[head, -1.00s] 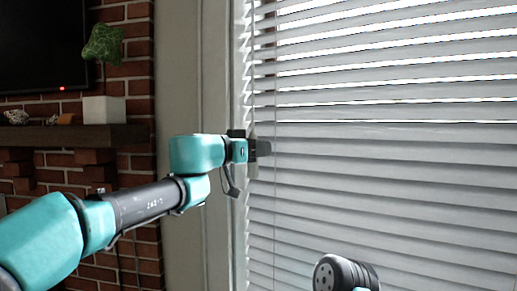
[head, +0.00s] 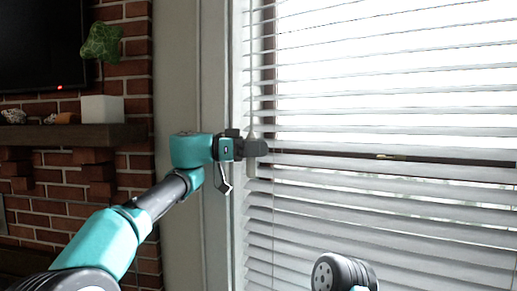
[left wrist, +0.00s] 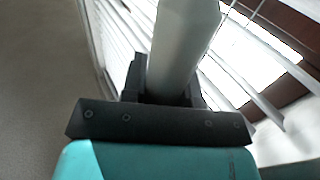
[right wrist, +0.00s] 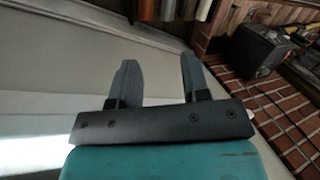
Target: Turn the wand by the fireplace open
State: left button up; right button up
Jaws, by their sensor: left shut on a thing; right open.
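The wand (head: 252,170) is a pale, thin upright rod at the left edge of the window blind (head: 390,110). My left gripper (head: 256,149) is shut on it at about mid-height of the blind. In the left wrist view the wand (left wrist: 183,40) passes as a thick pale rod between the fingers (left wrist: 165,80). The blind's slats are tilted so that bright daylight shows between them, most of all in the upper part. My right gripper (right wrist: 156,80) is open and empty in the right wrist view. In the head view only part of my right arm shows at the bottom.
A brick fireplace wall (head: 125,60) stands at the left with a dark mantel (head: 70,135). On it are a white pot (head: 103,109) with a green plant (head: 102,42) and small ornaments. A dark screen (head: 40,45) hangs above. A black case (right wrist: 258,50) shows in the right wrist view.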

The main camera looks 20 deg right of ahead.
pick_arm(q)
jog(key=shift+d+f, duration=0.1)
jog(key=shift+f, duration=0.15)
jog(key=o, duration=0.9)
jog(key=shift+r, duration=0.15)
jog(key=v, duration=1.7)
jog(key=shift+w+a, duration=0.1)
jog(key=shift+a, duration=0.15)
